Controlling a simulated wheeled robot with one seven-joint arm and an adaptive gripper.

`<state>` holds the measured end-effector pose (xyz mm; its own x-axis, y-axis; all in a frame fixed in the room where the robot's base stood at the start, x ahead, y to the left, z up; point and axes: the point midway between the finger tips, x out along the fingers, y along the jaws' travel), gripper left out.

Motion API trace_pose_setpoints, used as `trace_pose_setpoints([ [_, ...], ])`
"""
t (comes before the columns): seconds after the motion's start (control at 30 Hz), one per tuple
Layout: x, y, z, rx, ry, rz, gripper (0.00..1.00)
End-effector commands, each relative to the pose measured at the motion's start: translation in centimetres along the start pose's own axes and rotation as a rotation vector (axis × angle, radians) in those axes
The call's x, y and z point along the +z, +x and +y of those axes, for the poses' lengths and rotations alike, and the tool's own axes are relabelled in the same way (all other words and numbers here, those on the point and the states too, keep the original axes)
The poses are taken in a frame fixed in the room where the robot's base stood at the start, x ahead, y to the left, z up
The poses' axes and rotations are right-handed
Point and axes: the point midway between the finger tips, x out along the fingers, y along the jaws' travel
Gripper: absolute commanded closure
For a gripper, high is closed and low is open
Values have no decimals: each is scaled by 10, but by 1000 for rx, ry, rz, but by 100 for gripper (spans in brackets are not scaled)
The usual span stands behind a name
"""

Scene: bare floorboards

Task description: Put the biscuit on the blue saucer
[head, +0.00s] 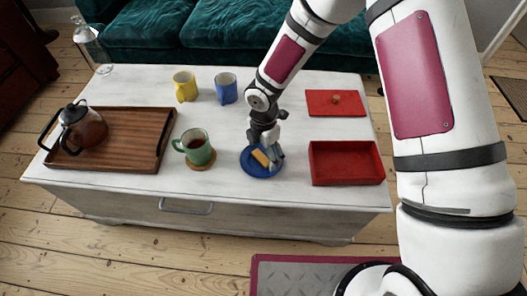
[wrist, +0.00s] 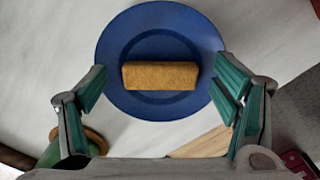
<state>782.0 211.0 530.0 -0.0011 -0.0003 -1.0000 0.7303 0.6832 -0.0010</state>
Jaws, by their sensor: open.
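The blue saucer (head: 257,171) lies on the white chest top, front of centre in the head view. It fills the upper middle of the wrist view (wrist: 120,87). The biscuit (head: 260,158) is a golden-brown bar. In the wrist view the biscuit (wrist: 160,76) lies across the saucer, within its rim. My gripper (head: 270,160) is over the saucer, partly covering it and the biscuit in the head view. In the wrist view my gripper (wrist: 158,88) is open, its fingers apart on either side of the biscuit with gaps between. Nothing is held.
A green mug of dark drink (head: 199,153) stands on a coaster left of the saucer. A red open box (head: 345,176) is to the right, its lid (head: 320,104) behind. Yellow (head: 185,87) and blue (head: 226,90) mugs stand behind. A wooden tray (head: 135,125) with a coffee pot (head: 82,127) is left.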

Motion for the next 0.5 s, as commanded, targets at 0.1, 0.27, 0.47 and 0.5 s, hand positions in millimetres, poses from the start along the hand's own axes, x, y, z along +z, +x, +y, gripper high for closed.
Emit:
trace_pose_setpoints([
  [0.1,1,-20,0,3,3,-1,18],
  [0.27,1,-56,0,4,2,-2,18],
  [0.47,1,-95,0,2,3,-1,18],
  [0.5,1,-101,0,2,3,-1,18],
])
